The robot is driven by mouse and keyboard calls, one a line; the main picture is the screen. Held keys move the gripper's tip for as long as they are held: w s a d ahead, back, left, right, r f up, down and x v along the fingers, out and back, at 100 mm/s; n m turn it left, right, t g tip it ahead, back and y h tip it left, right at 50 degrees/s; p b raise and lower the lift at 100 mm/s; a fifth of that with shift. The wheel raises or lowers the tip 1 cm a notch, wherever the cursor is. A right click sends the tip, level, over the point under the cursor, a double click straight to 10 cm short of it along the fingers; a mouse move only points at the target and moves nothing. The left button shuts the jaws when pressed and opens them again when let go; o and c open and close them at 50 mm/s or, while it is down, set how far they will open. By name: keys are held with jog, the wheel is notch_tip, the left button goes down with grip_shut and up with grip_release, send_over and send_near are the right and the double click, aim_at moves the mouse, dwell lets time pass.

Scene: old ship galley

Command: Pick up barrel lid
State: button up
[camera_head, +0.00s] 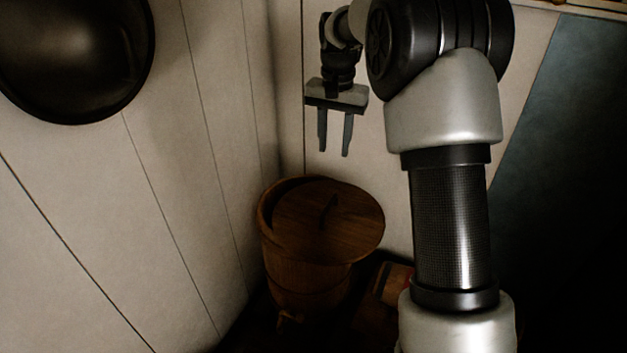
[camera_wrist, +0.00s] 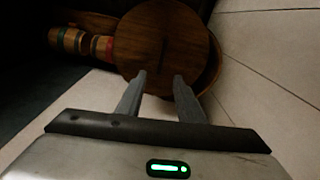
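The barrel lid (camera_head: 335,222) is a round brown wooden disc with a thin dark handle (camera_head: 328,211) across its middle. It lies on top of the wooden barrel (camera_head: 300,283), off-centre to the right, so part of the barrel's rim shows at the left. My gripper (camera_head: 334,153) is above the lid, pointing down, with its two fingers apart and nothing between them. In the wrist view the lid (camera_wrist: 155,35) is beyond the fingertips (camera_wrist: 159,75), and its handle is hard to make out in the dark.
Small wooden vessels with red and green bands (camera_wrist: 80,42) stand beside the barrel; one (camera_head: 395,284) shows right of it. White plank walls (camera_head: 200,150) stand close at the left and behind. A dark round pan (camera_head: 75,55) hangs at the upper left.

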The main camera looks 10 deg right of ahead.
send_over(329, 203)
notch_tip(329, 203, down, 6)
jog(key=shift+m+g, duration=0.3)
jog(key=shift+m, duration=0.1)
notch_tip(329, 203, down, 11)
jog(key=shift+d+f+b, duration=0.1)
jog(key=shift+d+b, duration=0.05)
jog(key=shift+b, duration=0.6)
jog(key=shift+f, duration=3.15)
grip_shut()
jog(key=shift+r, duration=0.15)
